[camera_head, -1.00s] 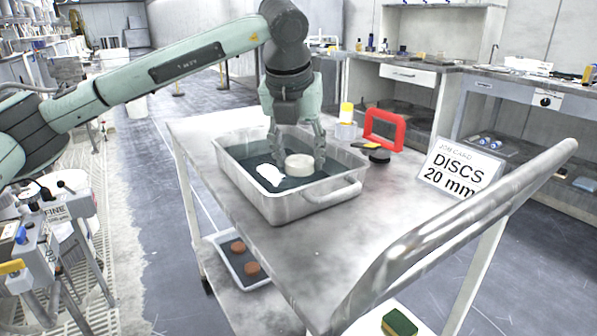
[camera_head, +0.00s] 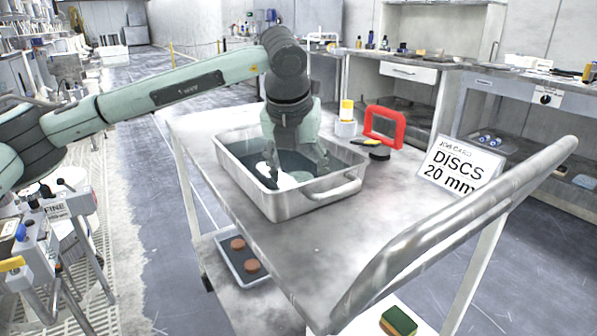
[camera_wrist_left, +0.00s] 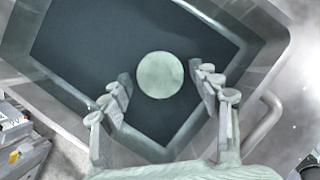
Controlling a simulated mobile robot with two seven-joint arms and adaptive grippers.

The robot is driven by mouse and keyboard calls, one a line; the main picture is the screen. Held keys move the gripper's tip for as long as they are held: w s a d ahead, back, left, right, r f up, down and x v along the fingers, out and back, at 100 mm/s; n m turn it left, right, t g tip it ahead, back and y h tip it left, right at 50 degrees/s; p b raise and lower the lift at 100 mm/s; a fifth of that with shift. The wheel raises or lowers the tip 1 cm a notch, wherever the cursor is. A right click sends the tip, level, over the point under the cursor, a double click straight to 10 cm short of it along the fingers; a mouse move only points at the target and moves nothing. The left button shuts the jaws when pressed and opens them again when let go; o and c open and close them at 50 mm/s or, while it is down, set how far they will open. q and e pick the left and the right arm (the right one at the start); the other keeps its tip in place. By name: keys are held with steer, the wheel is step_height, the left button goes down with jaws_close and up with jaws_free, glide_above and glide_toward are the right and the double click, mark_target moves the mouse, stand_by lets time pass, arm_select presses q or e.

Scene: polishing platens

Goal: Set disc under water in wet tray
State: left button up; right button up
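The wet tray (camera_head: 262,205) is a grey metal pan with dark water, standing on the trolley top. The pale round disc (camera_wrist_left: 160,75) lies flat in the tray in the left wrist view and looks greenish, as if under the water. In the head view the disc (camera_head: 287,182) is partly hidden by my left gripper (camera_head: 298,178), which reaches down into the tray. In the left wrist view the fingers of my left gripper (camera_wrist_left: 160,82) are spread on either side of the disc, with gaps visible between them and it. My right gripper is not in view.
A red frame (camera_head: 385,127), a yellow-topped bottle (camera_head: 346,112) and a job card (camera_head: 459,172) stand on the trolley. The trolley handle (camera_head: 450,225) rises at the right. A shallow tray (camera_head: 232,268) with brown discs sits on the lower shelf.

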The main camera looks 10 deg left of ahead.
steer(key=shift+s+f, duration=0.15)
arm_select(q)
steer(key=shift+r+p, duration=0.25)
steer(key=shift+p, duration=0.05)
steer(key=shift+s+r, duration=0.2)
steer(key=shift+r, duration=0.35)
steer(key=v, duration=1)
steer(key=shift+r+b, duration=0.3)
steer(key=shift+b, duration=0.15)
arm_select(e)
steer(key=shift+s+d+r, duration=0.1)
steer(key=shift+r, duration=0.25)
arm_select(q)
steer(key=shift+s, duration=0.15)
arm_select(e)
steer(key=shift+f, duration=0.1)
arm_select(q)
steer(key=shift+f, duration=0.1)
stand_by(1.4)
